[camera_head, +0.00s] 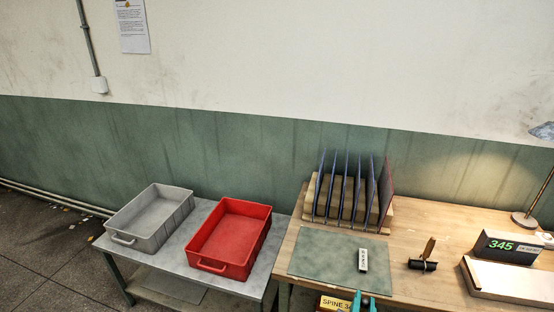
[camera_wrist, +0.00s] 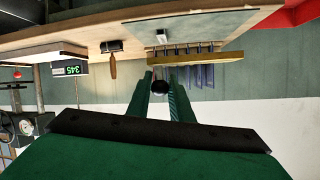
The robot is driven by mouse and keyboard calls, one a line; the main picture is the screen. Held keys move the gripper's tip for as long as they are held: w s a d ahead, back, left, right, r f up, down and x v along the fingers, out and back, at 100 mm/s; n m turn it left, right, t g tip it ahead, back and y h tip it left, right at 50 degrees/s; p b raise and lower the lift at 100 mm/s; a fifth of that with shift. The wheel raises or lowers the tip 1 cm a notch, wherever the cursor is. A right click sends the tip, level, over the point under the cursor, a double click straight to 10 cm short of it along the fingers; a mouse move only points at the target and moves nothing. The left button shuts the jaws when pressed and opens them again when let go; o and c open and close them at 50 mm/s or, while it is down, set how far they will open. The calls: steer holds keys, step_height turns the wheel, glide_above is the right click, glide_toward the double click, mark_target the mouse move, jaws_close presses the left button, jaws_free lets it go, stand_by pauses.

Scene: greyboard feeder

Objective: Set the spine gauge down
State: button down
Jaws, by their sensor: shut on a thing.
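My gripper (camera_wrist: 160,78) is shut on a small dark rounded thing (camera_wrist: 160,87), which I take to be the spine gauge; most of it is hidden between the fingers. A white block with dark marks (camera_head: 363,260) lies on the mat's right part, apart from my fingertips. The block also shows in the wrist view (camera_wrist: 162,36), where the scene appears upside down.
A rack with upright dark boards (camera_head: 345,200) stands behind the mat. Right are a black tool with a wooden handle (camera_head: 424,264), a 345 display (camera_head: 506,247) and a pale block (camera_head: 512,281). A yellow SPINE label (camera_head: 336,304) is in front; red (camera_head: 240,225) and grey (camera_head: 150,215) trays stand left.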

mark_target(343, 305)
steer(key=shift+n+y, duration=0.6)
steer(key=w+a+f, duration=0.1)
steer(key=f, duration=0.1)
steer(key=w+a+f, duration=0.1)
steer(key=f, duration=0.1)
steer(key=w+a+f, duration=0.1)
steer(key=f, duration=0.1)
steer(key=shift+w+a+f, duration=0.2)
steer(key=shift+w+a, duration=0.1)
steer(key=s+a+f+n+y, duration=0.1)
steer(key=a+f, duration=0.5)
steer(key=f, duration=0.3)
steer(key=s+a+f+n+y, duration=0.1)
steer(key=a+f, duration=0.5)
steer(key=f, duration=0.3)
steer(key=s+a+f+n+t+y, duration=0.1)
steer(key=a+f+y, duration=0.1)
steer(key=a+f, duration=0.4)
step_height(343, 305, down, 3)
steer(key=shift+s+f, duration=0.1)
steer(key=shift+s, duration=0.3)
steer(key=shift+a, duration=0.1)
